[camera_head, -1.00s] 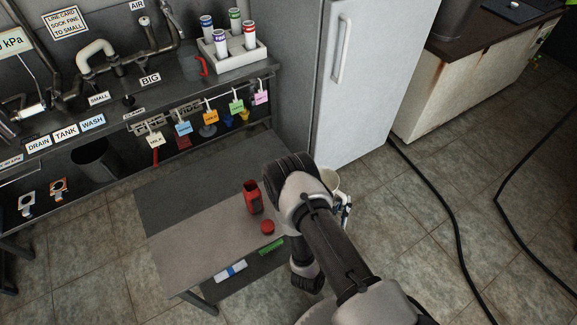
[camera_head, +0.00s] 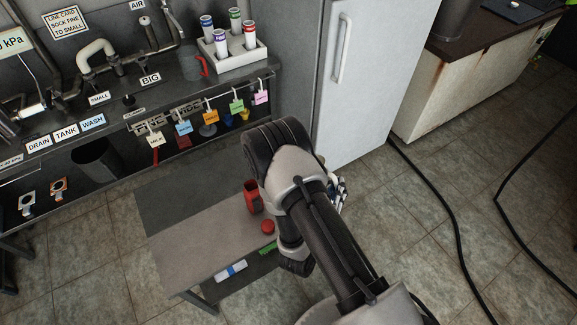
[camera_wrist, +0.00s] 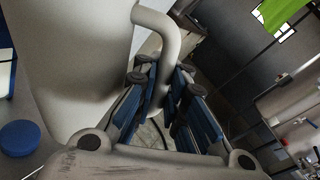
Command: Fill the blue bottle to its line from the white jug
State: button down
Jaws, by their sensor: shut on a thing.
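The white jug (camera_wrist: 75,65) fills the left of the wrist view, close up, with its curved handle (camera_wrist: 160,40) toward me. My gripper (camera_wrist: 165,95) is shut on the jug's handle, its blue-padded fingers on either side of it. In the head view my gripper (camera_head: 340,190) shows only in part past my arm, and the jug is hidden. A round blue cap (camera_wrist: 20,138) lies at the lower left of the wrist view. A blue-and-white sliver (camera_wrist: 5,75) at the left edge may be the blue bottle; I cannot tell. Any fill line is hidden.
A red bottle (camera_head: 253,197) and red cap (camera_head: 267,227) stand on the low grey table (camera_head: 200,245), beside my arm. The fridge (camera_head: 365,80) stands behind. The sink bench (camera_head: 120,125) is at left. Black hoses (camera_head: 450,225) lie on the floor at right.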

aim_at(334, 178)
jog(key=a+r+n, duration=0.1)
jog(key=w+r, duration=0.1)
jog(key=r, duration=0.1)
jog(key=shift+w+a+n+g, duration=0.1)
jog(key=shift+a+n+g, duration=0.2)
jog(key=shift+a+n, duration=0.1)
jog(key=shift+w+a+r+n, duration=0.2)
jog(key=shift+r+n, duration=0.2)
jog(key=shift+r, duration=0.2)
jog(key=shift+w+a+r+n, duration=0.2)
jog(key=shift+r+n, duration=0.2)
jog(key=shift+r, duration=0.2)
jog(key=shift+w+a+r+n+p, duration=0.15)
jog(key=shift+r+n+p, duration=0.25)
jog(key=shift+r, duration=0.2)
jog(key=shift+w+a+r+n+g+h+p, duration=0.15)
jog(key=shift+w+a+r+n+g+p, duration=0.1)
jog(key=shift+r+n+p, duration=0.35)
jog(key=shift+w+a+r+n+g+h+p, duration=0.15)
jog(key=shift+a+r+n+p, duration=0.15)
jog(key=shift+r+p, duration=0.4)
dwell(4.2)
